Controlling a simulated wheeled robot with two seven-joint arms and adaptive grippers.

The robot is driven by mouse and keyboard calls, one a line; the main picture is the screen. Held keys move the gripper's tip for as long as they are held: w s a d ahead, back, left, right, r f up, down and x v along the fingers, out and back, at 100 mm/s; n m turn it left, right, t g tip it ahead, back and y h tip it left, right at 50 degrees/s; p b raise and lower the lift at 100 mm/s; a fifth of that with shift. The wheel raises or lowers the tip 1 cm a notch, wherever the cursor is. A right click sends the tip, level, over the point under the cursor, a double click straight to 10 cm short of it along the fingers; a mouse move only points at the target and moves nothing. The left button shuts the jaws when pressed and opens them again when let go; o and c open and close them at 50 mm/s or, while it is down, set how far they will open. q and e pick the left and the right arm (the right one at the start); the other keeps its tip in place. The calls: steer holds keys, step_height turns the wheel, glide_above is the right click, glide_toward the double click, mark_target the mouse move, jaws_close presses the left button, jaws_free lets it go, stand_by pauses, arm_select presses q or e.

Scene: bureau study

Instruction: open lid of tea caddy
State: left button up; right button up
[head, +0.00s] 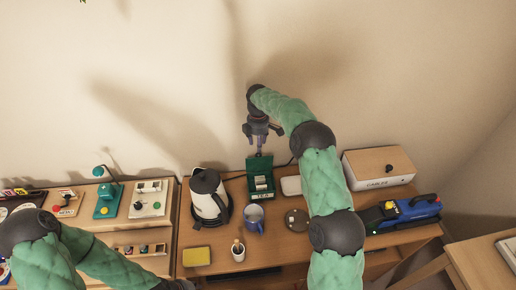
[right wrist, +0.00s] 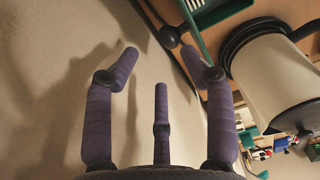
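The green tea caddy (head: 262,184) stands on the desk right of the kettle, with pale contents showing inside. Its green lid (head: 259,163) is raised and stands up at the caddy's back edge. In the right wrist view the lid (right wrist: 195,28) shows nearly edge-on with a dark round knob (right wrist: 168,37). My right gripper (head: 260,143) is above and behind the lid. Its purple fingers (right wrist: 150,75) are spread with nothing between them; one fingertip appears close to the lid, contact unclear. My left gripper (head: 178,285) is barely visible at the bottom edge; its fingers are hidden.
A white and black kettle (head: 207,197) stands left of the caddy. A blue mug (head: 254,217), a cup with utensils (head: 238,251) and a yellow block (head: 197,256) are in front. A cables box (head: 379,167) and a blue device (head: 402,213) are right. The wall is close behind.

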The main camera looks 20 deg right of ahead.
step_height(320, 180, up, 8)
steer(key=shift+w, duration=0.2)
steer(key=shift+d+f, duration=0.1)
stand_by(0.3)
